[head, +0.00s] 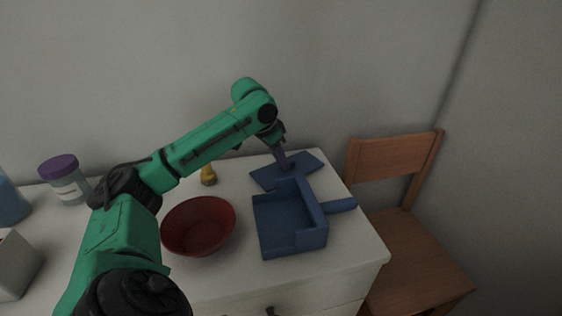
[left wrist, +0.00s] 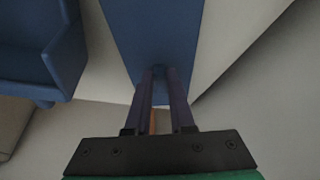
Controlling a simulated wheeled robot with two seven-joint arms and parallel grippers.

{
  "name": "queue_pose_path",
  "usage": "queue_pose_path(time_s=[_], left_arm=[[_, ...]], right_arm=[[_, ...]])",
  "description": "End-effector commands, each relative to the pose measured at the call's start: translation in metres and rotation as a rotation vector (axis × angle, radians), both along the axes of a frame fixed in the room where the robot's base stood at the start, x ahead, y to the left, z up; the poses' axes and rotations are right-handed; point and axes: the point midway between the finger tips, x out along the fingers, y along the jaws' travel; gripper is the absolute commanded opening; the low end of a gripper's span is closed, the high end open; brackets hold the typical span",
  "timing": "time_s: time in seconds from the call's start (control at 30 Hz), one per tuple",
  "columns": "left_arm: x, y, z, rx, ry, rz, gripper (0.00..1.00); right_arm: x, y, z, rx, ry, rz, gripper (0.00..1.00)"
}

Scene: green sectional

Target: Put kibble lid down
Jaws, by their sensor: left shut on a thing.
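The kibble lid (head: 305,163), a flat blue plate, is at the back right of the white dresser top, behind the blue open box. My left gripper (head: 284,163) reaches down from above with its fingers shut on the lid. In the left wrist view the lid (left wrist: 152,32) extends away from the fingertips (left wrist: 164,72), which meet at its near edge. I cannot tell whether the lid touches the dresser top or hangs just above it. My right gripper is not in view.
The blue open box (head: 265,247) with a side handle (head: 340,205) stands in front of the lid. A red bowl (head: 198,226), a yellow item (head: 208,176) and a purple-lidded jar (head: 60,172) stand farther left. A wooden chair (head: 415,250) is right of the dresser (head: 350,250).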

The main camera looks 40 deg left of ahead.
Motion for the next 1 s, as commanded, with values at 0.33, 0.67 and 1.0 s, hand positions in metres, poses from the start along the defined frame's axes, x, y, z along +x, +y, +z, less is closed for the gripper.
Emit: queue_pose_path(time_s=[0.33, 0.67, 1.0], left_arm=[[0.000, 0.000, -0.001, 0.000, 0.000, 0.000, 0.51], [-0.012, 0.003, 0.034, 0.003, -0.004, 0.001, 0.51], [-0.042, 0.010, 0.108, 0.001, -0.001, 0.000, 0.51]], right_arm=[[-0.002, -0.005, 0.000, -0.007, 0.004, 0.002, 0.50], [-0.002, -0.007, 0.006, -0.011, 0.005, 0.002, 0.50], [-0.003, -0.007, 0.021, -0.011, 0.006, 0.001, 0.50]])
